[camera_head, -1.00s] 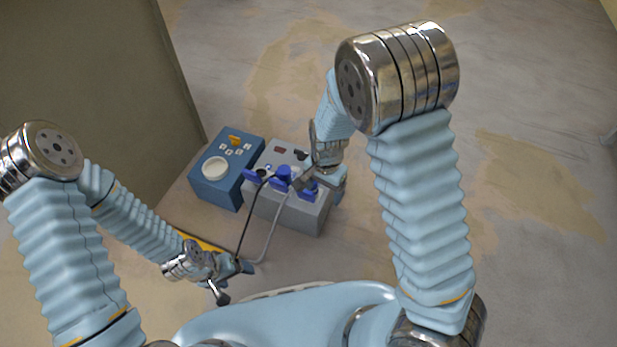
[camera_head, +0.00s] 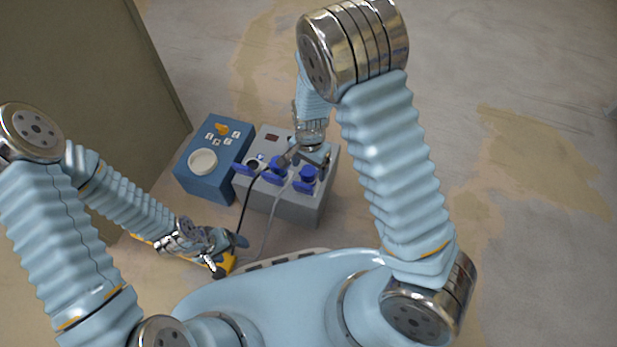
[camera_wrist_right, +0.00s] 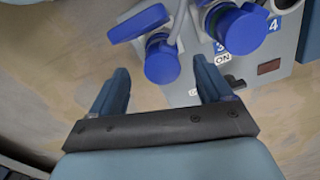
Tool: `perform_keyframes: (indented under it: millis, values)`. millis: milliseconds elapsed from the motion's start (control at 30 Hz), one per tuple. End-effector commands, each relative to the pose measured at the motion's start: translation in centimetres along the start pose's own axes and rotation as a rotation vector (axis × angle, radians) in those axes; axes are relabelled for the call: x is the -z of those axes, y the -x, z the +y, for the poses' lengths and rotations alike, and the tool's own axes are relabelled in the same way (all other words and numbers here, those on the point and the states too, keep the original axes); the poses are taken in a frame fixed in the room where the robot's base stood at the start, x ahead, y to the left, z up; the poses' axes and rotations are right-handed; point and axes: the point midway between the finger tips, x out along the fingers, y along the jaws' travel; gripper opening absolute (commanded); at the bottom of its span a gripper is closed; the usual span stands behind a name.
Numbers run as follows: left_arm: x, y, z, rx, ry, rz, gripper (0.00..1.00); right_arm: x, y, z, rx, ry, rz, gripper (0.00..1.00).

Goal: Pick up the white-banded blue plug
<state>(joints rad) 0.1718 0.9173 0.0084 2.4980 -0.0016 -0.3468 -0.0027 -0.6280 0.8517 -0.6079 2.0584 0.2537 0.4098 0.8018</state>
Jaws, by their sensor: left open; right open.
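Blue plugs sit in the grey socket box. One is at the middle (camera_head: 275,166) and one at the right (camera_head: 307,173); I cannot make out a white band on either. In the right wrist view, one blue plug (camera_wrist_right: 162,62) lies ahead of and between the fingertips, and another (camera_wrist_right: 244,28) lies further right. My right gripper (camera_head: 305,160) is over the box near these plugs. It also shows in the wrist view (camera_wrist_right: 162,82), open with nothing between its fingers. My left gripper (camera_head: 229,256) is open, low and left of the box.
The grey socket box (camera_head: 310,208) has blue flaps and a red display. A blue box (camera_head: 190,182) with a white round part and yellow knob stands to its left. Dark and grey cables hang down its front. A yellow item (camera_head: 226,264) lies by my left gripper.

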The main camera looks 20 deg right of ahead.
Motion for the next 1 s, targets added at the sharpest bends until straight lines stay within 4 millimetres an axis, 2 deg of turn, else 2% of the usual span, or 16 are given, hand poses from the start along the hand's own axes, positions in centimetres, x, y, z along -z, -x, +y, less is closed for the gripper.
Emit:
perform_keyframes:
  millis: [333, 567, 667, 1000]
  values:
    - [-0.1, -1.7, -0.5, -0.003, -0.001, -0.004, 0.78, -0.2, -4.8, -0.2, -0.002, -0.001, -0.001, 0.79]
    - [-0.1, -1.6, -0.4, -0.004, -0.001, -0.004, 0.78, -0.2, -5.1, -0.3, 0.001, 0.000, 0.000, 0.79]
    - [-0.1, -1.6, -0.4, -0.004, -0.001, -0.004, 0.78, -0.2, -5.1, -0.3, 0.001, 0.000, 0.000, 0.67]
    - [-0.1, -1.6, -0.4, -0.004, -0.001, -0.004, 0.78, -0.2, -5.0, -0.3, 0.000, 0.000, 0.000, 0.15]
